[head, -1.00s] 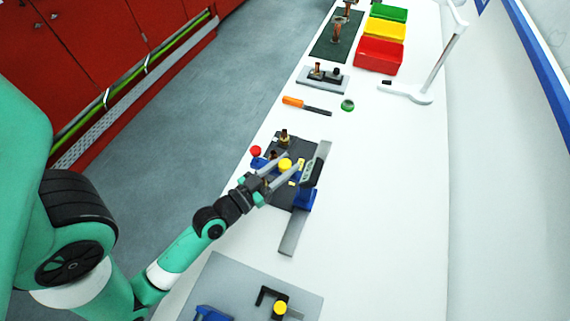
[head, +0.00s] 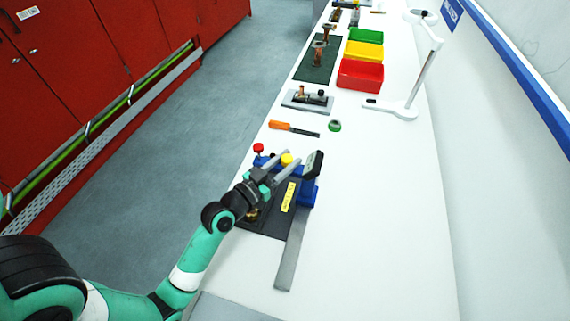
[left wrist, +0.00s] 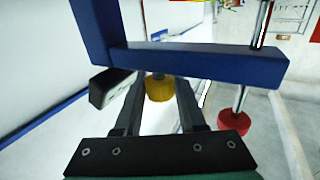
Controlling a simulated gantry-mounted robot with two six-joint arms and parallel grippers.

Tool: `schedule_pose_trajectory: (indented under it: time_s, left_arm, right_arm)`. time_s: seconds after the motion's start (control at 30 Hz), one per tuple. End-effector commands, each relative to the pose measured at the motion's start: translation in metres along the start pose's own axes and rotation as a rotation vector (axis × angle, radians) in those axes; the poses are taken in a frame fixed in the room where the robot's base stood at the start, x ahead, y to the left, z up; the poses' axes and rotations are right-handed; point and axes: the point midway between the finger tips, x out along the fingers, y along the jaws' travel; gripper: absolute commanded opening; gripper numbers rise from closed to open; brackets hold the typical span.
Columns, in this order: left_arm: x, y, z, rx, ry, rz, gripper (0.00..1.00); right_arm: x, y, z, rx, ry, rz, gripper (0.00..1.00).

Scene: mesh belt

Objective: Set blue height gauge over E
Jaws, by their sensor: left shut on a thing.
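The blue height gauge has a blue base (head: 308,191), a dark display head (head: 314,163), a yellow knob (head: 287,160) and a red knob (head: 258,148). It stands at the far end of a black plate (head: 268,225) and a steel strip (head: 290,254). My left gripper (head: 286,167) is shut on the yellow knob. In the left wrist view the yellow knob (left wrist: 159,89) sits between the fingers, below the blue arm (left wrist: 205,64), with the red knob (left wrist: 234,121) to the right. A yellow label (head: 288,196) lies on the plate; I cannot read an E.
Beyond the gauge lie an orange-handled tool (head: 293,128), a green ring (head: 334,126) and a grey plate with parts (head: 307,102). Red (head: 360,76), yellow (head: 364,51) and green (head: 367,36) bins and a white lamp (head: 415,80) stand farther back. The bench right of the gauge is clear.

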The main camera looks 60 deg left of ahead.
Motion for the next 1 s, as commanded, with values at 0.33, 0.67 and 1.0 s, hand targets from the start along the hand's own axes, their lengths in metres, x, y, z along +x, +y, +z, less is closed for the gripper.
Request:
schedule_pose_trajectory:
  time_s: [0.33, 0.67, 1.0]
  left_arm:
    - [0.000, 0.000, 0.000, 0.000, -0.001, 0.001, 0.52]
    - [-0.042, -0.001, 0.004, -0.001, -0.003, -0.003, 0.52]
    - [-0.110, -0.001, 0.003, -0.002, -0.002, -0.003, 0.52]
  right_arm:
    - [0.000, 0.000, 0.000, 0.000, 0.000, 0.000, 0.52]
    - [-0.005, 0.000, 0.004, 0.000, 0.000, 0.000, 0.52]
    - [-0.018, 0.000, 0.016, 0.000, 0.000, 0.000, 0.52]
